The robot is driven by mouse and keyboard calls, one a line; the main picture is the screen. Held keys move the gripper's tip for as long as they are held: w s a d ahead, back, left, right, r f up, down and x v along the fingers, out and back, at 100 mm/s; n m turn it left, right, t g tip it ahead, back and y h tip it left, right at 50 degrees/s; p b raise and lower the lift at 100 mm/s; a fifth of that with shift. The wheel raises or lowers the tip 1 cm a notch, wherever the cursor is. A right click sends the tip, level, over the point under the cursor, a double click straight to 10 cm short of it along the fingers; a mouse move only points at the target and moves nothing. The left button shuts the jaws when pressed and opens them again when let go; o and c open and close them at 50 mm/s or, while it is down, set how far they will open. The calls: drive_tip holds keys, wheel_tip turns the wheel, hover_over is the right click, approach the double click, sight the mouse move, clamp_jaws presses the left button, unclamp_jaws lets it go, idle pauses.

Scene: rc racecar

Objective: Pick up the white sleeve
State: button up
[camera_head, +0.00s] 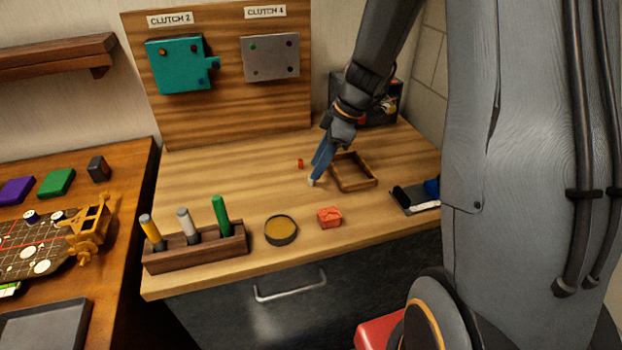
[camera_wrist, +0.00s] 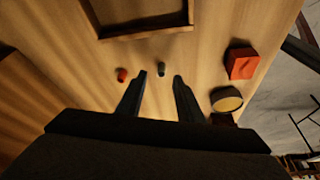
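A small pale piece, likely the white sleeve (camera_head: 311,182), stands on the wooden worktop at the tip of my gripper (camera_head: 318,168) in the head view. In the wrist view a small shaded grey-green cylinder (camera_wrist: 161,69), apparently the same piece, lies just ahead of the gap between the fingertips. My gripper (camera_wrist: 160,77) points down at the worktop with its fingers apart and nothing held. A gap shows on both sides of the piece. The head view partly hides it behind the fingers. Its white colour is not clear in the wrist view.
A small red sleeve (camera_head: 300,163) stands close by, also in the wrist view (camera_wrist: 122,74). A wooden tray (camera_head: 360,188) is right of my gripper. A red block (camera_head: 329,218), round tin (camera_head: 281,231) and marker rack (camera_head: 196,254) line the front. Clear worktop lies to the left.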

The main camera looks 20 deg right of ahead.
sight(309, 184)
drive_tip(key=shift+p+x, duration=0.65)
drive_tip(key=shift+x, duration=1.25)
drive_tip(key=shift+s+d+f, duration=0.1)
drive_tip(key=shift+s+d, duration=0.05)
clamp_jaws()
